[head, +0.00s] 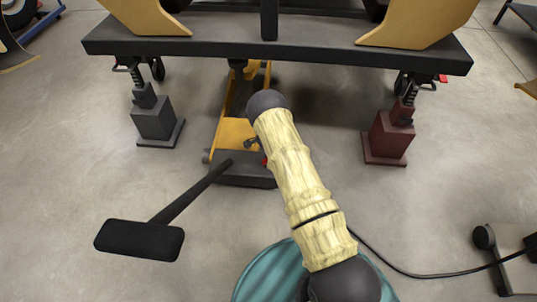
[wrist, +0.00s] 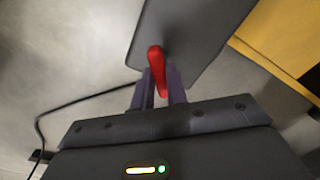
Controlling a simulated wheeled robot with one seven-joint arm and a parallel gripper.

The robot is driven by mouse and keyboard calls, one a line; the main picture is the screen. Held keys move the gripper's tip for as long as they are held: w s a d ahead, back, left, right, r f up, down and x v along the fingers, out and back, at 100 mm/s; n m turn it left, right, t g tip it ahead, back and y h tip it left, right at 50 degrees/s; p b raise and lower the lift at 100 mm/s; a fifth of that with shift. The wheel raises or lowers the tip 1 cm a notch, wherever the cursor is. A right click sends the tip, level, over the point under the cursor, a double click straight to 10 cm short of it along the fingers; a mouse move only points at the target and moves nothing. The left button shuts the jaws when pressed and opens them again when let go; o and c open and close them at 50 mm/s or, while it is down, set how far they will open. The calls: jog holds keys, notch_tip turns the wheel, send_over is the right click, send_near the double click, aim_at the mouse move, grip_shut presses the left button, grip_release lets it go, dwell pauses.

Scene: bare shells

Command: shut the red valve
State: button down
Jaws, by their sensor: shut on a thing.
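The red valve (wrist: 156,60) shows in the wrist view as a slim red lever standing against a dark grey block (wrist: 195,30). My gripper (wrist: 160,82) has its two dark fingers on either side of the lever and is shut on it. The lever's lower end lies between the fingers. In the head view only a small red spot of the valve (head: 265,161) shows beside my arm, at the black end of a yellow floor jack (head: 233,130). My arm hides most of the valve there, and I cannot make out my gripper in that view.
The jack sits under a black beam (head: 290,50). A grey stand (head: 155,118) and a dark red stand (head: 388,138) flank it. A cable (head: 420,275) runs at lower right. Much floor is clear.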

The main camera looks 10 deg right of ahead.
jog(key=m, duration=0.4)
jog(key=shift+m+p, duration=0.3)
jog(key=shift+p, duration=0.1)
jog(key=m, duration=0.3)
jog(key=shift+m, duration=0.4)
jog(key=c, duration=1.4)
grip_release()
notch_tip(320, 180, up, 17)
jog(key=p, duration=0.7)
jog(key=shift+r, duration=0.2)
